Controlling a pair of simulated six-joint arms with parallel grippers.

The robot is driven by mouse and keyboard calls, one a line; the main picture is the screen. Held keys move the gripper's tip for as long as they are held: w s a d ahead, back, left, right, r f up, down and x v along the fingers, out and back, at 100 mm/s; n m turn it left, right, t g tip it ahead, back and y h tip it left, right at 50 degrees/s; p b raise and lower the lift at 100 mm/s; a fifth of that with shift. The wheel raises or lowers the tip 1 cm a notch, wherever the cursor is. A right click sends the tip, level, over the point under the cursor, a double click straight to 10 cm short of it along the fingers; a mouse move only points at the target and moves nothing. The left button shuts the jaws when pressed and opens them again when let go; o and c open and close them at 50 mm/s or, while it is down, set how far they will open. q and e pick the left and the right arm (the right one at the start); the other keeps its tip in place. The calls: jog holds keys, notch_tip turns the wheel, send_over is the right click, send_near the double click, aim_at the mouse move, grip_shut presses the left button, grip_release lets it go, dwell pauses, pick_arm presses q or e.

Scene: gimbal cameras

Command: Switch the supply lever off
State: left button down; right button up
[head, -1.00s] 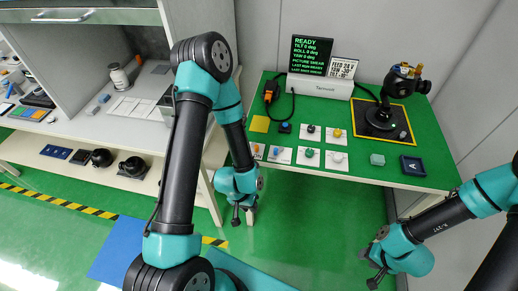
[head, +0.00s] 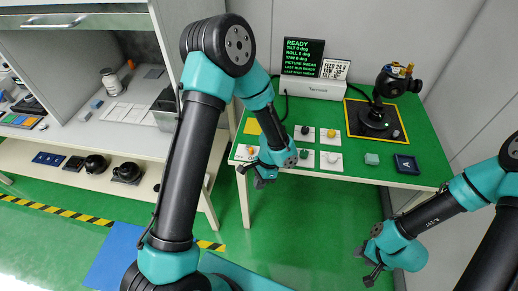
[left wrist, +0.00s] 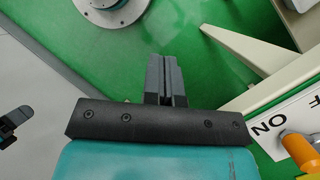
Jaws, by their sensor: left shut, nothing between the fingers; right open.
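The supply lever (head: 250,150) is a small orange lever on a white plate at the left front corner of the green table. In the left wrist view the orange lever (left wrist: 304,152) shows at the lower right edge, beside the printed word ON, with the other label cut off. I cannot tell its exact position. My left gripper (head: 261,184) is shut and empty, just in front of the table edge near the lever and apart from it. Its closed fingers also show in the left wrist view (left wrist: 166,80). My right gripper (head: 371,277) is open and empty, low in front of the table's right side.
White plates with a black knob (head: 305,130), a yellow knob (head: 331,134) and a white knob (head: 332,158) stand right of the lever. My left forearm hides part of the table. A camera gimbal (head: 375,119) and a display (head: 303,57) stand behind.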

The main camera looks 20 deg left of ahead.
pick_arm(q)
jog(key=w+r+m+t+y, duration=0.1)
jog(key=w+r+m+y, duration=0.35)
jog(key=w+r, duration=0.25)
jog(key=m+t+y, duration=0.2)
jog(key=m+y, duration=0.1)
send_near(253, 152)
jog(key=v, duration=0.3)
jog(key=shift+d+n, duration=0.25)
jog(key=shift+d, duration=0.1)
jog(key=x, duration=1)
jog(key=shift+w+a+r, duration=0.1)
jog(key=shift+a, duration=0.05)
